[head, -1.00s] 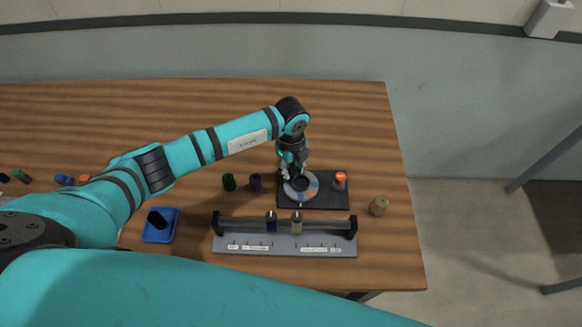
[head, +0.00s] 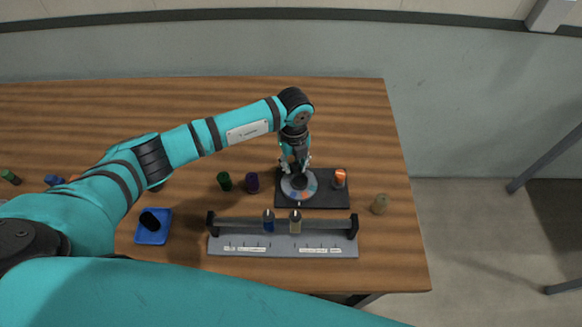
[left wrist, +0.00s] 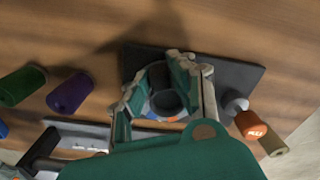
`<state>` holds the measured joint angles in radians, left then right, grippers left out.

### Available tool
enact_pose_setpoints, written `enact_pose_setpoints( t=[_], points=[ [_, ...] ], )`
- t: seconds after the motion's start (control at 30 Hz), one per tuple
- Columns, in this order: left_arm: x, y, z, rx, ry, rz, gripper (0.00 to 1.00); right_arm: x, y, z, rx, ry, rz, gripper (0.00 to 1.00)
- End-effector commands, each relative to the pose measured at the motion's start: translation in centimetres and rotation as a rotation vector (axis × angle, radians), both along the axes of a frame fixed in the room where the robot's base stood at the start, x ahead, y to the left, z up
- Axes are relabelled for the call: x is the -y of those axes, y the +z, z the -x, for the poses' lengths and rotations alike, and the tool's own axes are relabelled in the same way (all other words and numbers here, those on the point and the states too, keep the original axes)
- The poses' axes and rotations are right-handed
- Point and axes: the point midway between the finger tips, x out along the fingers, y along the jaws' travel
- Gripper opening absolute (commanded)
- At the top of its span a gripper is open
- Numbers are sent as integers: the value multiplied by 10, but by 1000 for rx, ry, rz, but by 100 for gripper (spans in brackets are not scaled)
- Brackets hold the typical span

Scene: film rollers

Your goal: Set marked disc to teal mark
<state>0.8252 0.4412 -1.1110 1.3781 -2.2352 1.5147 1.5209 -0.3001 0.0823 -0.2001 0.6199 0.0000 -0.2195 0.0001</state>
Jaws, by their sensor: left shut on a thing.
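The marked disc (head: 290,191) is a round dial with coloured segments and a dark hub (left wrist: 165,98). It lies flat on a black base plate (head: 325,200); the plate also shows in the left wrist view (left wrist: 232,74). My left gripper (head: 296,168) reaches down on the disc from behind and is shut on its hub, with a finger on either side of it in the left wrist view. A small pale mark (head: 299,204) sits at the disc's front edge. I cannot pick out the teal mark. My right gripper is not in view.
A tan roller (head: 379,204) stands right of the plate, green (head: 224,181) and purple (head: 252,182) ones left. A grey rack (head: 283,248) is in front, a blue tray (head: 153,236) left. The back table is clear.

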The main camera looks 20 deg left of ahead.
Motion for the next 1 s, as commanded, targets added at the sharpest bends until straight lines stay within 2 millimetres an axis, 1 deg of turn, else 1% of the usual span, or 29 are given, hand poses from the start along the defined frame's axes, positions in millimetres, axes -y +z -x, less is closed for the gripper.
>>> enact_pose_setpoints(
  t=[0.03,0.57,1.0],
  points=[
    [0,-8,3,-12,-48,-6,0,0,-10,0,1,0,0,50],
    [18,-10,-5,-15,-550,-6,0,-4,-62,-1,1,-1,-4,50],
    [34,-10,-5,-16,-953,-4,0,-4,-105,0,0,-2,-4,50]
  ],
)
